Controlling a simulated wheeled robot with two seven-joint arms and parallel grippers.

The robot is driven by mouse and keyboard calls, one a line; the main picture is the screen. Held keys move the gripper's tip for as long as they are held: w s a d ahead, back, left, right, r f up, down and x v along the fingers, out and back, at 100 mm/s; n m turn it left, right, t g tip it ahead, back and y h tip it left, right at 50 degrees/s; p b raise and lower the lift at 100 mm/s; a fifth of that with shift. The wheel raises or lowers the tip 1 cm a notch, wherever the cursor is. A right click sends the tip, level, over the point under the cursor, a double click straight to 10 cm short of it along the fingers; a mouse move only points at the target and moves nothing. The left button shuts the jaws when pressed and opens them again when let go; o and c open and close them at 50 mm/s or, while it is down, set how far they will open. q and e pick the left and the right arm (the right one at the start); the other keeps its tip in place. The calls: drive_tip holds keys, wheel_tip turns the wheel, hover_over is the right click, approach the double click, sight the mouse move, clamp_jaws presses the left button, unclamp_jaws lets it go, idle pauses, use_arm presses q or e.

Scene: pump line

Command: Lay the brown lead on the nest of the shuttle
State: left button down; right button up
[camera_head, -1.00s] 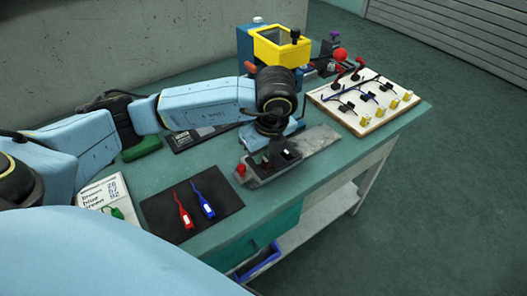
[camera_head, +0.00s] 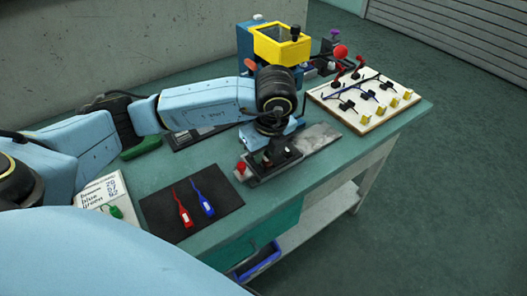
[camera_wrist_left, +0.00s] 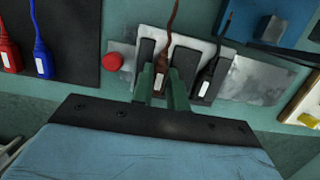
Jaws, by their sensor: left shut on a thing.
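The shuttle (camera_head: 267,177) is a grey block with dark nests on the bench, and its pale top shows in the left wrist view (camera_wrist_left: 190,42). My left gripper (camera_wrist_left: 162,88) is over its left nest, shut on the brown lead (camera_wrist_left: 172,22). The brown cable runs away up the picture, and the white-labelled end sits between my fingers, low at the nest. Whether it touches the nest floor is hidden. A dark lead (camera_wrist_left: 208,78) with a white label lies in the nest to the right. In the head view my left gripper (camera_head: 270,150) partly covers the shuttle. My right gripper is not in view.
A red knob (camera_wrist_left: 113,61) is left of the nests. A black mat (camera_head: 160,208) holds a red lead (camera_head: 183,209) and a blue lead (camera_head: 205,199). A yellow-topped machine (camera_head: 282,45) stands behind, and a white board (camera_head: 350,115) with leads lies right.

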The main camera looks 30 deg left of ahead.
use_arm(q)
drive_tip(key=shift+s+f, duration=0.1)
drive_tip(key=shift+f, duration=0.15)
drive_tip(key=c, duration=1.3)
unclamp_jaws()
drive_tip(key=shift+s+f, duration=0.1)
drive_tip(key=shift+a+r+p, duration=0.1)
drive_tip(key=shift+r+p, duration=0.5)
drive_tip(key=shift+r, duration=0.2)
drive_tip(key=shift+w+a+p+v, duration=0.2)
drive_tip(key=shift+p+v, duration=0.5)
drive_tip(key=shift+v, duration=0.3)
drive_tip(key=shift+w+a+p+v, duration=0.1)
drive_tip(key=shift+a+p+v, duration=0.1)
drive_tip(key=shift+p+v, duration=0.7)
drive_tip(key=shift+w+a+p+v, duration=0.2)
drive_tip(key=shift+p+v, duration=0.35)
drive_tip(key=shift+v, duration=0.6)
drive_tip(key=shift+d+r, duration=0.1)
drive_tip(key=shift+r, duration=0.05)
